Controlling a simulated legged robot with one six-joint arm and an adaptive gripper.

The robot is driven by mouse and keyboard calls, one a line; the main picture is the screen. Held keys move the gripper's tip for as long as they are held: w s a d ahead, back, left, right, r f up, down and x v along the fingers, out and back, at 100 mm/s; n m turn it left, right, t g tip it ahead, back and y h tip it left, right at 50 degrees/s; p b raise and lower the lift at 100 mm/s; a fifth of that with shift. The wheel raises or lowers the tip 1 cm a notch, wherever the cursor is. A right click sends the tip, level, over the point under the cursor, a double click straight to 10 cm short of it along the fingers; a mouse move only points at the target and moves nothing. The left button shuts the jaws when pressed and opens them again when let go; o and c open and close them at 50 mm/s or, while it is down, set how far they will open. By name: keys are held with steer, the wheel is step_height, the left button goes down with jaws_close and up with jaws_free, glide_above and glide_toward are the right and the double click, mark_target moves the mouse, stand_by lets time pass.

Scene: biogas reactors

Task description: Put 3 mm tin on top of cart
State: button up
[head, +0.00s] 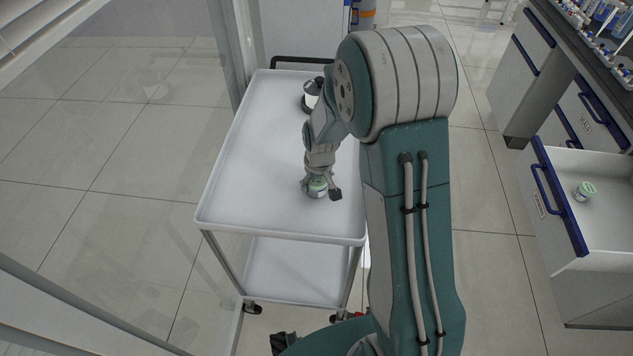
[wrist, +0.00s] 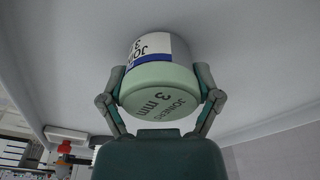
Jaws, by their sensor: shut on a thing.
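The 3 mm tin (wrist: 158,88) fills the middle of the wrist view, with a pale green lid marked "JOINERS 3 mm" and a white and blue label. My gripper (wrist: 160,95) is shut on it, one finger on each side. In the head view my gripper (head: 320,190) holds the tin (head: 318,187) at the white top of the cart (head: 250,150), near its front right part. The tin's far end meets or nearly meets the cart top; I cannot tell whether it touches.
A dark and silver object (head: 310,97) stands farther back on the cart top, partly behind my arm. A glass partition (head: 225,45) runs along the cart's left. The cart top's left half is clear.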

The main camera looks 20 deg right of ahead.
mark_target(320, 181)
steer(key=o, duration=0.9)
steer(key=shift+d+f, duration=0.1)
steer(key=r, duration=0.4)
steer(key=s+r, duration=0.1)
steer(key=r, duration=0.7)
steer(key=shift+s+d, duration=0.1)
steer(key=shift+s, duration=0.1)
steer(key=shift+s+r+m+t, duration=0.35)
steer(key=shift+s+r+t, duration=0.35)
steer(key=shift+s+r, duration=2.4)
steer(key=shift+s+r+m+t, duration=0.55)
steer(key=shift+s+r, duration=1.35)
steer(key=shift+s, duration=2.35)
steer(key=shift+s+r+m+t, duration=0.2)
steer(key=shift+s+r+t, duration=0.65)
steer(key=shift+s+r, duration=2.25)
steer(key=shift+s+f, duration=0.55)
steer(key=shift+f, duration=0.05)
